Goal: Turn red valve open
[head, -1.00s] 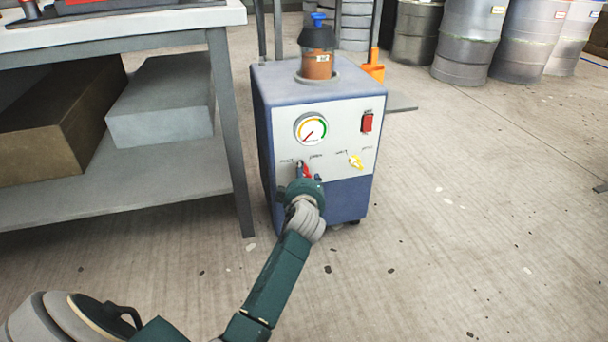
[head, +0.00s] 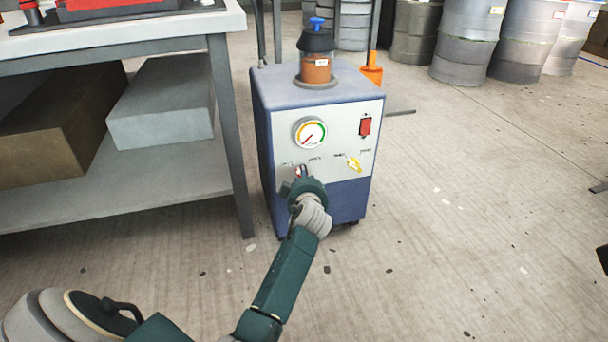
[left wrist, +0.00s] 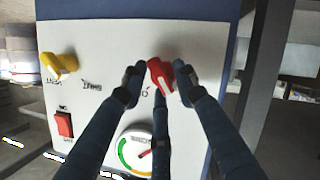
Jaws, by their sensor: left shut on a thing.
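The red valve (left wrist: 160,76) is a small lever knob on the white front panel of a blue pump unit (head: 345,204). In the left wrist view my left gripper (left wrist: 158,78) has its dark fingers around the valve, shut on it. The valve's lever is tilted there. In the head view my left gripper (head: 303,174) is at the panel's lower left and hides most of the valve. My right gripper is not in view.
A yellow valve (head: 354,164) sits right of the red one, below a red switch (head: 365,126). A gauge (head: 310,133) is above, its needle at the lower left. A workbench (head: 228,130) stands left. Metal drums (head: 468,40) stand behind. The floor at right is mostly clear.

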